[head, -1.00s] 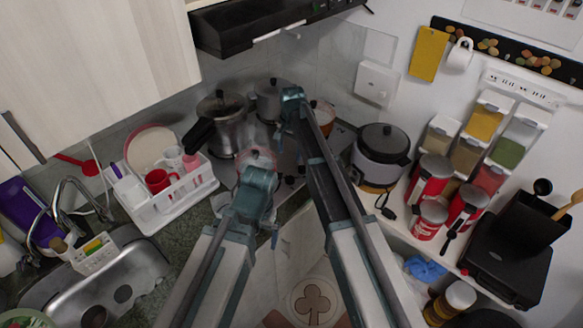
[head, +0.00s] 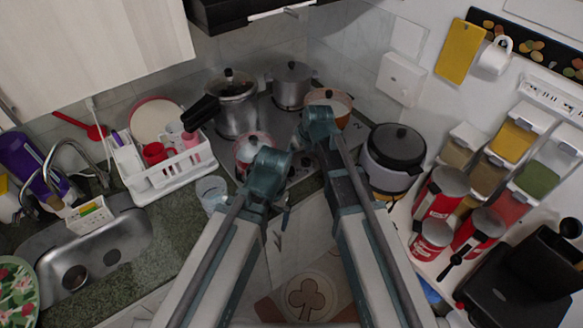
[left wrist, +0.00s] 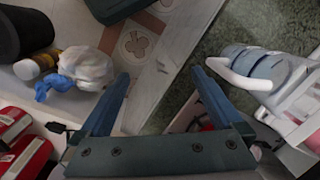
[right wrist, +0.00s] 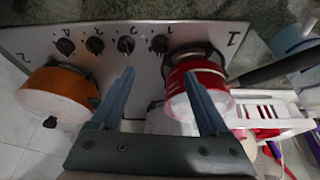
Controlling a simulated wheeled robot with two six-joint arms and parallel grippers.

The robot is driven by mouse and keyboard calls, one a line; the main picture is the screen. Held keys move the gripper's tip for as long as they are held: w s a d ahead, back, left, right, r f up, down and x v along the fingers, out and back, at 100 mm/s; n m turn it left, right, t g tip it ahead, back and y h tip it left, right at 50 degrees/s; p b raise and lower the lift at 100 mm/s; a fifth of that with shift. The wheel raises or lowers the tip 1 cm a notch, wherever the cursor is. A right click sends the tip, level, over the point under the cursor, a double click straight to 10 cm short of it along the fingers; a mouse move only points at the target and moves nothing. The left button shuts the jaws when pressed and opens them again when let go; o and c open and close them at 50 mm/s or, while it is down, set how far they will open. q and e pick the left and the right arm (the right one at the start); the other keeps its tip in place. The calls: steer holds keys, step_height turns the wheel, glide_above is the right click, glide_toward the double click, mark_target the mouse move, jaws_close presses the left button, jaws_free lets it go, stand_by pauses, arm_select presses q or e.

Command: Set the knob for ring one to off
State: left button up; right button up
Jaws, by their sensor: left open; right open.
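The stove (right wrist: 40,40) shows in the right wrist view with several black knobs in a row. The knob beside a mark that looks like 1 (right wrist: 159,43) is the rightmost there; its exact turn is unclear. In the head view the knobs (head: 300,163) are small and partly hidden by my arms. My right gripper (right wrist: 160,73) is open and empty over the stove, its fingers framing that knob from a distance, not visibly touching. My left gripper (left wrist: 160,72) is open and empty, facing the floor and counter edge.
A red pot (right wrist: 198,85) stands on the ring marked 1, close to my right finger. An orange pot (right wrist: 58,92) stands by the mark 2. A pressure cooker (head: 238,108) and a steel pot (head: 293,88) stand behind. A rice cooker (head: 393,158) is at right.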

mark_target(290, 169)
steer(key=b+x, duration=1.2)
steer(key=x, duration=0.1)
steer(key=shift+w+f+b, duration=0.1)
steer(key=shift+f+b, duration=0.2)
steer(key=shift+f, duration=0.1)
steer(key=shift+r, duration=0.1)
